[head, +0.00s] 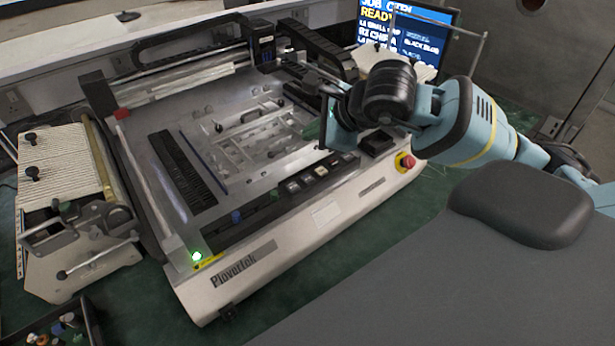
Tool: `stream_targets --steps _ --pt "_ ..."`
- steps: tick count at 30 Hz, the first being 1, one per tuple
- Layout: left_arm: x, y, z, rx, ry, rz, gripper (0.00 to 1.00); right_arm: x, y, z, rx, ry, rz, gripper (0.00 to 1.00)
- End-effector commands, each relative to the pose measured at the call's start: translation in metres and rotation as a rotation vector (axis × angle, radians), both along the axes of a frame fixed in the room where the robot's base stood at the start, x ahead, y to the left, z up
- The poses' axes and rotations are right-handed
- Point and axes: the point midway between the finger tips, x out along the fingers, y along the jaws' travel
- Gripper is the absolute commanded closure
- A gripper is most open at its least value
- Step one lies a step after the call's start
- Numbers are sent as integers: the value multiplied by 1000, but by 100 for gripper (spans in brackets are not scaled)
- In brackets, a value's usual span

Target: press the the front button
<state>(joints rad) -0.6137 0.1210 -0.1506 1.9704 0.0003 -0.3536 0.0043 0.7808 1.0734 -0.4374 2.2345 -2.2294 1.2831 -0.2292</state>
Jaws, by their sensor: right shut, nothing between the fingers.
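A benchtop machine (245,262) marked "Plovertek" stands on a green surface. Its front panel has a row of small square buttons (293,187), with a blue knob (236,216) farther left. A red mushroom button on a yellow base (405,160) sits at the right front corner. A green light (197,256) glows at the left front corner. I cannot tell which of these is the front button. My right gripper (328,128) is above the right part of the machine, behind the button row in the picture. It is shut and empty; its fingertips are partly hidden by my wrist. My left gripper is out of view.
A gantry rail with a black head (262,45) crosses the machine's back. A screen (410,35) stands behind at the right. A ribbed feeder unit (62,165) stands at the left. A dark bin of small parts (60,325) is at the lower left.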

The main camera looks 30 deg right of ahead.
Motion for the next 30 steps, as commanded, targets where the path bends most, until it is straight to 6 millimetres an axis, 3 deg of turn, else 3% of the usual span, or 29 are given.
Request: stream_targets --steps 14,30 --pt "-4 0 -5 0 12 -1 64 0 1 -9 4 6 1 100" --pt "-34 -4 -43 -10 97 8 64 -1 1 -72 5 11 3 100"
